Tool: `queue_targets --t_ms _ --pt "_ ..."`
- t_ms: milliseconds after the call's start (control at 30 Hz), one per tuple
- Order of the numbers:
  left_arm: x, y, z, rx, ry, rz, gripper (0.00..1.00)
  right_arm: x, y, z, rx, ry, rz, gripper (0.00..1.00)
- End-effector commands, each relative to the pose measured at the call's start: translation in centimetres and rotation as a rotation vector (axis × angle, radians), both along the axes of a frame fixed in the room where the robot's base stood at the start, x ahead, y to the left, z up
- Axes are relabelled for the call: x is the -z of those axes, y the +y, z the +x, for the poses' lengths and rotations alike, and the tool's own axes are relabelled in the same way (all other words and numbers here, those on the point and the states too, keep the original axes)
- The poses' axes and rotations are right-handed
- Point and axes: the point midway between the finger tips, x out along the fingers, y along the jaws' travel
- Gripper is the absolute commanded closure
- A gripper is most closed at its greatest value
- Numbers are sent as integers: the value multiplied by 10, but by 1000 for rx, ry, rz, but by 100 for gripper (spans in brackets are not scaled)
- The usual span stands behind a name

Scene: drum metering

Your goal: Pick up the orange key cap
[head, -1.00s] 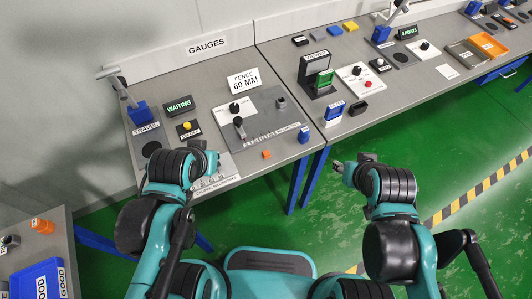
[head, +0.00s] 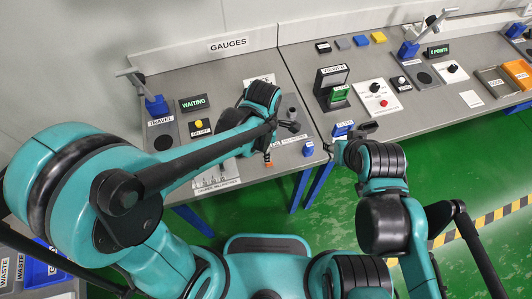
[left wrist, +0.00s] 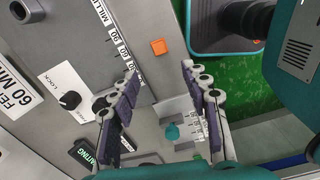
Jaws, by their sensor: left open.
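The orange key cap (left wrist: 158,47) is a small square block on the grey bench top, ahead of my left fingertips in the left wrist view. In the head view the cap (head: 268,164) shows near the bench's front edge, just under my left gripper (head: 268,151). In the left wrist view my left gripper (left wrist: 160,73) is open, its two dark-padded fingers apart with nothing between them. The cap appears apart from the fingers. My right gripper (head: 337,150) is near the front edge of the bench on the right; its fingers are too small to read.
A blue block (head: 308,149) stands right of the cap near the bench corner. A knob (left wrist: 70,99) on a white LOCK plate is beside the fingers in the left wrist view. A WAITING display (head: 194,102) and yellow button (head: 198,124) are further left.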

Motion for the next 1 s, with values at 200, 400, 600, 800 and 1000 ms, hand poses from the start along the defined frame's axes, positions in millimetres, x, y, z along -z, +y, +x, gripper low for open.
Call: queue_targets --t_ms 200,400,600,800,1000 --pt "15 -12 -2 -125 38 14 53 -2 0 0 0 0 0 60" --pt "40 -12 -1 -128 37 14 53 8 0 0 0 0 0 60" --pt "70 -16 3 -126 37 14 53 22 0 0 0 0 0 60" --pt "88 -15 3 -126 37 14 53 27 0 0 0 0 0 60" --pt "87 -15 3 -126 36 13 53 26 0 0 0 0 0 60"
